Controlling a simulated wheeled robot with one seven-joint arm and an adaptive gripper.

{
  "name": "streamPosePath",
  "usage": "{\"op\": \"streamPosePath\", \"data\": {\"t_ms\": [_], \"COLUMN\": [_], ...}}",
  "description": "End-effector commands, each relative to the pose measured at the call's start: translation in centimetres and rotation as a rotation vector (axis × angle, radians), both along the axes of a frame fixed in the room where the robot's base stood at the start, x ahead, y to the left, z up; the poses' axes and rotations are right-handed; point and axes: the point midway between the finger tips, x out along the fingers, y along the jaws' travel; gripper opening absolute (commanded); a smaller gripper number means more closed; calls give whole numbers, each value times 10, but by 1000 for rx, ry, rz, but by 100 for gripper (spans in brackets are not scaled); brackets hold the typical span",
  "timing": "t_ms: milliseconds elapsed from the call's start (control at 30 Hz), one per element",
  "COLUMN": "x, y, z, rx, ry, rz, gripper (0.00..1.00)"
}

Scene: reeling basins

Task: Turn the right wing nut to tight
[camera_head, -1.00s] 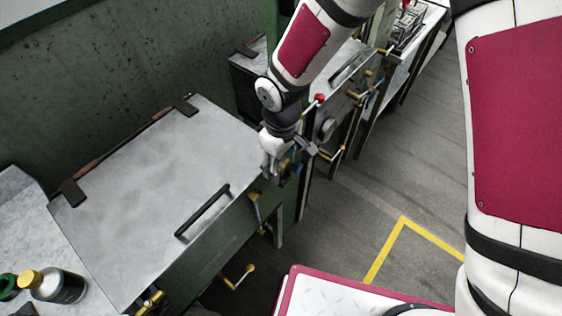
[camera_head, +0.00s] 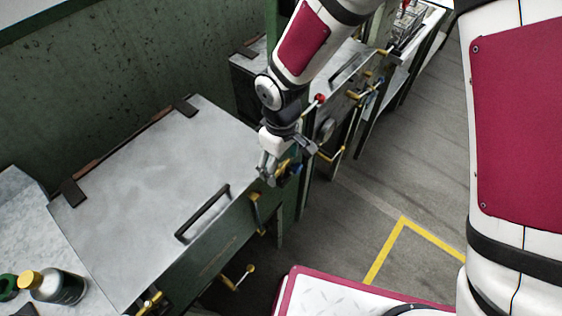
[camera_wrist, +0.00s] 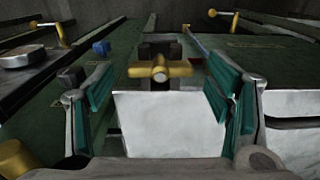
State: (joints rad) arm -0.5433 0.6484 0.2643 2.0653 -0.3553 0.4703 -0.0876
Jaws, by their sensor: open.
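The right wing nut (camera_wrist: 160,72) is brass yellow, with its wings lying level across the wrist view. It sits on a dark clamp block (camera_wrist: 158,48) near the edge of the pale basin lid (camera_wrist: 170,125). My gripper (camera_wrist: 160,100) is open, with a teal-padded finger on each side of the picture. The nut appears between and beyond the fingertips, apart from both pads. In the head view my gripper (camera_head: 284,172) is at the lid's right front corner and partly hides the nut there.
The basin lid (camera_head: 150,190) has a black handle (camera_head: 203,212). Another brass fitting (camera_head: 152,302) is at its near corner. Brass levers (camera_head: 238,277) stick out from the front. Open floor (camera_head: 350,215) lies at right.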

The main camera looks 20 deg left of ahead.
Motion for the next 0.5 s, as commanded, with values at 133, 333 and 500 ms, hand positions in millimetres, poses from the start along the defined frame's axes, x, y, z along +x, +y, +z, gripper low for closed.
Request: {"op": "streamPosePath", "data": {"t_ms": [133, 333, 500], "x": [1, 1, 1], "y": [0, 1, 0], "z": [22, 64, 93], "rx": [3, 3, 2], "ry": [-5, -5, -3], "rz": [-1, -2, -1], "gripper": [73, 73, 73]}}
